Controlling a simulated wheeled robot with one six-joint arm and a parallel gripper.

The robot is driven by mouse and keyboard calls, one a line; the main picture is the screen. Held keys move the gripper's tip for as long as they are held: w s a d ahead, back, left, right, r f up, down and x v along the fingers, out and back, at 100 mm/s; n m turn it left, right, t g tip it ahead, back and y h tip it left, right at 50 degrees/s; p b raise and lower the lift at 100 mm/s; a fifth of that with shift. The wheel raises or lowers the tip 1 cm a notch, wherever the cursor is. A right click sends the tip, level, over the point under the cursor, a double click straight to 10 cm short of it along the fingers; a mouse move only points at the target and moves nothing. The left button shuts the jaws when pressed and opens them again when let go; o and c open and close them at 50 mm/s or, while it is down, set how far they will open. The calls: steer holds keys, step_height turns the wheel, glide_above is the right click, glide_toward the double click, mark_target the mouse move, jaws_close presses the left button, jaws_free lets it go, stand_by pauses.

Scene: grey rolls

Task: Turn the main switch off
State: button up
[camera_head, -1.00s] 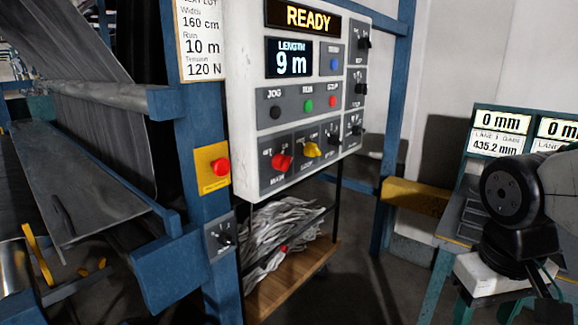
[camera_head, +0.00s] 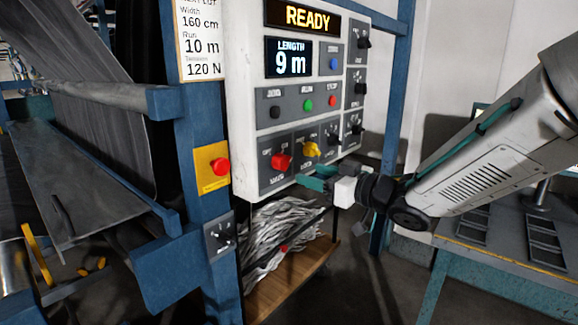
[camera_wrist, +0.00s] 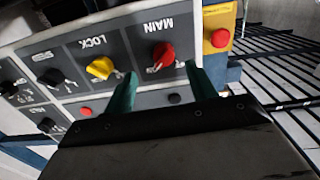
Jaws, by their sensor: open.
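The main switch is a red rotary knob (camera_head: 282,161) at the lower left of the white control panel (camera_head: 240,110). In the wrist view the red knob (camera_wrist: 163,55) sits under the label MAIN, which appears upside down. My gripper (camera_head: 308,181) is just in front of the panel's lower edge, below and right of the red knob. In the wrist view its two green fingers (camera_wrist: 160,88) are apart, with the red knob beyond and between them. The gripper is open and holds nothing. The fingers do not appear to touch the knob.
A yellow lock knob (camera_head: 311,149) is right beside the main switch. Several black knobs line the panel's right side. A red stop button (camera_head: 220,167) on a yellow plate is on the blue post to the left. A teal bench (camera_head: 500,262) stands at right.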

mark_target(288, 165)
steer(key=shift+y, duration=0.3)
steer(key=x, duration=0.8)
steer(key=shift+s+r, duration=0.15)
steer(key=shift+r, duration=0.15)
steer(key=c, duration=1)
